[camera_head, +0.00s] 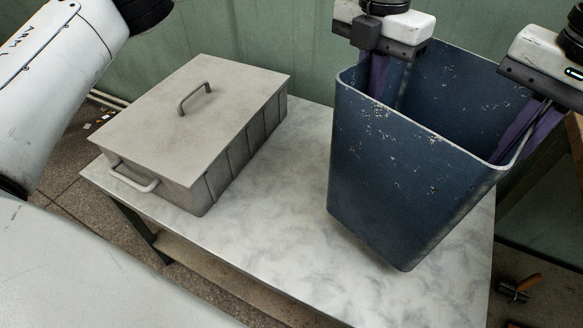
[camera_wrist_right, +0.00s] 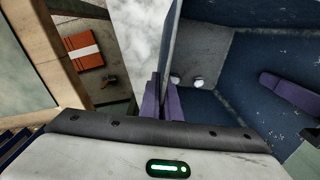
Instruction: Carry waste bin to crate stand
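The dark blue waste bin (camera_head: 400,170), its paint chipped, is upright but slightly tilted over the right part of the marble-topped table (camera_head: 260,240). I cannot tell whether its bottom touches the top. My left gripper (camera_head: 378,78) is shut on the bin's left rim. My right gripper (camera_head: 525,130) is shut on its right rim; in the right wrist view its purple fingers (camera_wrist_right: 163,100) straddle the bin wall (camera_wrist_right: 172,45). A purple finger of my left gripper shows inside the bin there. Two small whitish round things (camera_wrist_right: 187,81) show inside the bin. I cannot identify a crate stand with certainty.
A grey lidded box (camera_head: 160,115) with handles stands on the table's left part. A green wall (camera_head: 255,30) is close behind. A wooden-handled tool (camera_head: 520,288) lies low at the right. The right wrist view shows an orange thing with a white band (camera_wrist_right: 83,52). The table's front middle is clear.

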